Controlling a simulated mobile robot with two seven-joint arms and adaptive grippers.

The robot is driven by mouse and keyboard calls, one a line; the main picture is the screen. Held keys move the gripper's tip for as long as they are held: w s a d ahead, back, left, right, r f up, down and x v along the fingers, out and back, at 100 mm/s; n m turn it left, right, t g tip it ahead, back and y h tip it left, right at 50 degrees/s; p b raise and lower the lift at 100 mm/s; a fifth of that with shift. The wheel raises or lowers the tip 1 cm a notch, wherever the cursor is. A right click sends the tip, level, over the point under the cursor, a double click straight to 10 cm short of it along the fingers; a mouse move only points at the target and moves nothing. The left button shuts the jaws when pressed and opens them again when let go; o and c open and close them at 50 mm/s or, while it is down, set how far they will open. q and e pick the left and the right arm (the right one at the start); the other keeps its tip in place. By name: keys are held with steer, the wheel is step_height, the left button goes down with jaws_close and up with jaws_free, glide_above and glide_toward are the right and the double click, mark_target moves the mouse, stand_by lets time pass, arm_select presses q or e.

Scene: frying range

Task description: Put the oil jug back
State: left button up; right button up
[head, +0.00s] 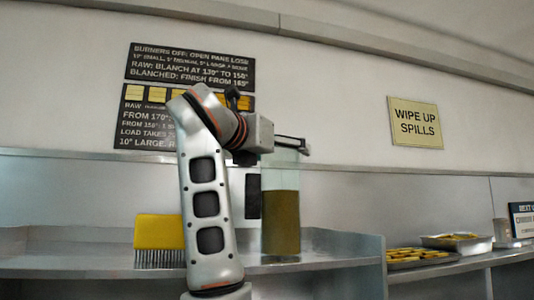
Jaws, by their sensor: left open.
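The oil jug (281,222) is a tall clear container, filled with dark yellow-brown oil to below its top. It stands upright on a metal shelf (330,255), right of my left arm. A dark upright piece (253,197) shows just left of the jug. My right gripper is out of view.
A yellow brush (159,233) with dark bristles stands left of my arm on the shelf. At the right, a lower counter holds trays of yellow fried pieces (417,255), (455,241) and a small sign (522,219). Wall signs hang behind. The shelf right of the jug is clear.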

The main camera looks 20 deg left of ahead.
arm_select(q)
steer(key=s+a+b, duration=0.1)
steer(key=s, duration=0.5)
steer(key=shift+s+a, duration=0.15)
steer(key=shift+s, duration=0.05)
stand_by(0.4)
